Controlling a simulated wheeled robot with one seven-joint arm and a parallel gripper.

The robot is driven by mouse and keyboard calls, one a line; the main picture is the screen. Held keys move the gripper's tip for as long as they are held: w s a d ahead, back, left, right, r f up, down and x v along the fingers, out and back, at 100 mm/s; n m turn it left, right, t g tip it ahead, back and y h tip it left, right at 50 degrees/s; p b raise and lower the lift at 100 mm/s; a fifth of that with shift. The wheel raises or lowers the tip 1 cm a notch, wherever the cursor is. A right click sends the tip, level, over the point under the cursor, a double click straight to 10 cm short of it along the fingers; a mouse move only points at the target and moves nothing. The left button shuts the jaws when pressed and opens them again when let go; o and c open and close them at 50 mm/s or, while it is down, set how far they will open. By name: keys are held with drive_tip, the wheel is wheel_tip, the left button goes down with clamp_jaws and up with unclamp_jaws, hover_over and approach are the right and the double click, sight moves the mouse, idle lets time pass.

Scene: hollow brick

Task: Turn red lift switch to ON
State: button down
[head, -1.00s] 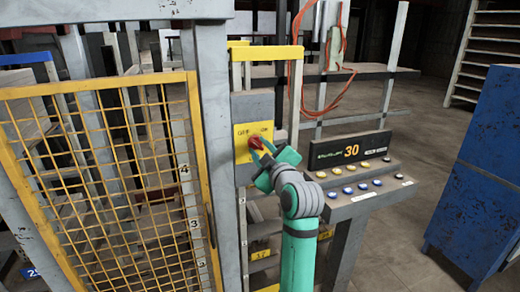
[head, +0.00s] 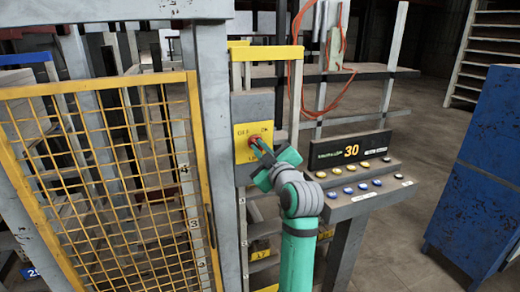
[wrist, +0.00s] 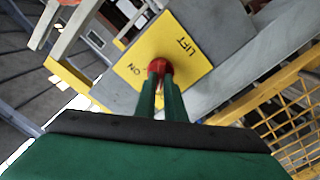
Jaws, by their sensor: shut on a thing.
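The red lift switch (head: 254,142) sits on a yellow plate (head: 241,152) on the grey post. The plate reads OFF at upper left, ON at upper right, and a partly covered LIFT below. My gripper (head: 259,146) reaches the switch from the lower right. In the wrist view the red knob (wrist: 158,66) is held between the tips of my two green fingers (wrist: 157,82), which are shut on it. ON and LIFT show on the plate there; OFF is not seen. The fingers hide part of the knob, so I cannot tell exactly where it points.
A console (head: 362,192) with several yellow and blue buttons and a display (head: 349,149) reading 30 stands close to the right of my arm. A yellow mesh gate (head: 105,190) is at left. A blue cabinet (head: 490,170) stands at far right, with clear floor before it.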

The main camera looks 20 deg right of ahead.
drive_tip(key=m, duration=0.4)
drive_tip(key=shift+d, duration=0.1)
drive_tip(key=shift+d+m, duration=0.15)
drive_tip(key=shift+m, duration=2.95)
drive_tip(key=shift+d+m, duration=0.15)
drive_tip(key=shift+m, duration=2.95)
drive_tip(key=c, duration=1.8)
unclamp_jaws()
drive_tip(key=shift+c, duration=0.2)
drive_tip(key=shift+s, duration=0.1)
drive_tip(key=s, duration=1)
drive_tip(key=shift+s+d, duration=0.25)
drive_tip(key=shift+s, duration=0.1)
